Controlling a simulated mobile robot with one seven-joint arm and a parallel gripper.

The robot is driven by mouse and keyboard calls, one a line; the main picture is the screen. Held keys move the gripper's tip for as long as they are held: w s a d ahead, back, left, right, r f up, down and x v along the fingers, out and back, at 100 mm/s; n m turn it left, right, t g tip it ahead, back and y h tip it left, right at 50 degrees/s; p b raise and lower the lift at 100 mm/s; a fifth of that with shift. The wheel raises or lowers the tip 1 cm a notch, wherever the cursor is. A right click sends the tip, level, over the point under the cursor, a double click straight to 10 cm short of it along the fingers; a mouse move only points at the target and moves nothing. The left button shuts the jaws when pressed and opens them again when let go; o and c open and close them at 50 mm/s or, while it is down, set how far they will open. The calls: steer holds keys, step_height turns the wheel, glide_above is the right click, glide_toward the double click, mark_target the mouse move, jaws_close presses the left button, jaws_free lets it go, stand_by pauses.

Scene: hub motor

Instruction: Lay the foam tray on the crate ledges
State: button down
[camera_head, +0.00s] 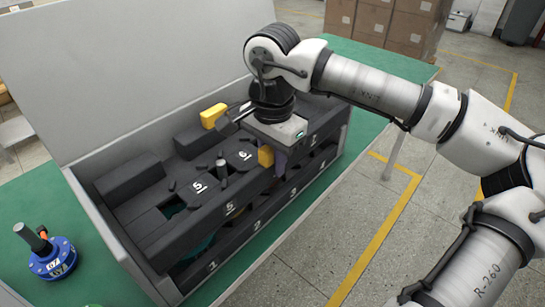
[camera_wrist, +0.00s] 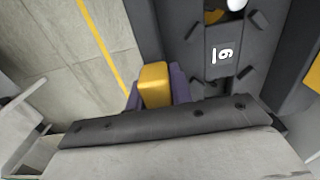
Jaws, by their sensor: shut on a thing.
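The dark foam tray (camera_head: 213,187) shows in the head view inside the outline of the grey crate (camera_head: 97,228). It has cut-outs and white number labels. My gripper (camera_head: 240,138) reaches down over its middle, with yellow-padded fingers on opposite sides, shut on it. In the wrist view, one yellow finger pad (camera_wrist: 155,85) with purple sides shows left of the tray (camera_wrist: 224,75), and another yellow pad shows at the right edge. A gap with coloured parts shows below the tray's front edge. The ledges are hidden, and I cannot tell whether the tray touches them.
The crate's raised grey lid (camera_head: 130,65) stands behind. A blue hub motor (camera_head: 52,259) stands left on the green table (camera_head: 22,205). Cardboard boxes (camera_head: 390,22) are at the back. My arm comes from the right, over grey floor with a yellow line (camera_head: 385,235).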

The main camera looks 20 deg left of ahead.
steer(key=shift+f+b, duration=0.65)
steer(key=shift+f, duration=0.1)
steer(key=c, duration=1.2)
jaws_free()
steer(key=shift+o, duration=0.2)
steer(key=shift+r, duration=0.1)
step_height(320, 180, up, 14)
steer(key=shift+f, duration=0.1)
